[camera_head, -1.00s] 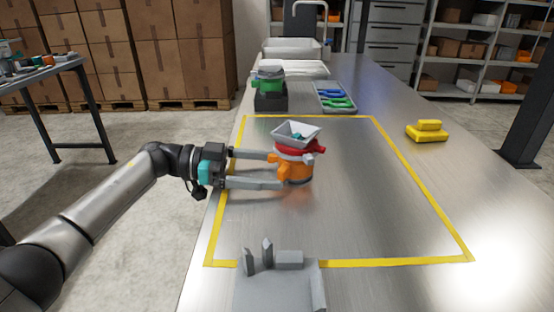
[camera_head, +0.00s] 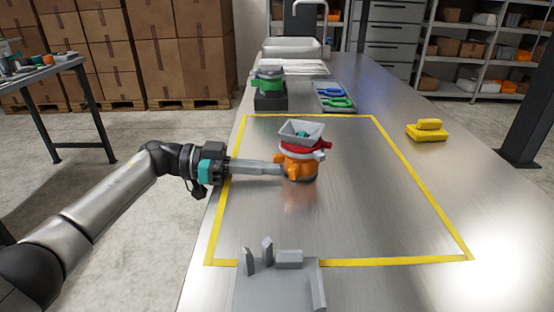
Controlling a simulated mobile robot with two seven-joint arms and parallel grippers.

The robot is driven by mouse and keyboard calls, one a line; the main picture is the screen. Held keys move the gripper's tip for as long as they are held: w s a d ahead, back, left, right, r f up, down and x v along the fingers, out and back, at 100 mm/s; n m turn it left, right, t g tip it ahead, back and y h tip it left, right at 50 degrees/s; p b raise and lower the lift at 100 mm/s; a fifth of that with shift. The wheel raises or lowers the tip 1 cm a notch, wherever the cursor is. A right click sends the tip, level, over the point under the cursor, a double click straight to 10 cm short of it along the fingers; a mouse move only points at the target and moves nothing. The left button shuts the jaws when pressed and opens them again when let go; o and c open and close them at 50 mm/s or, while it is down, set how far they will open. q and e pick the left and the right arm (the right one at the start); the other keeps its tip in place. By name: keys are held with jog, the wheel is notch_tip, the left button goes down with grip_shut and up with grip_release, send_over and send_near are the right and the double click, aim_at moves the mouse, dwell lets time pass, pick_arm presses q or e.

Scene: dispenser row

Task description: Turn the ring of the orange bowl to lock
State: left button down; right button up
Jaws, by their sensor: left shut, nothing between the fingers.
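The orange bowl (camera_head: 300,170) stands upright inside the yellow-taped area of the metal table. A red ring (camera_head: 297,153) with a handle sticking out to the right sits around its top. A grey square hopper (camera_head: 301,132) with something teal inside is on top of the ring. My left gripper (camera_head: 279,168) is shut and empty, its fingers together. Their tips are at the left side of the orange bowl; I cannot tell whether they touch it. My right gripper is not in view.
A grey bracket (camera_head: 279,285) with upright prongs stands at the near edge. A green-ringed unit on a dark block (camera_head: 270,101) and a tray with blue and green tools (camera_head: 335,107) are behind. A yellow block (camera_head: 427,132) is at right. The taped area's right side is clear.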

pick_arm(q)
jog(key=c, duration=1.6)
grip_release()
grip_release()
jog(key=shift+c, duration=0.2)
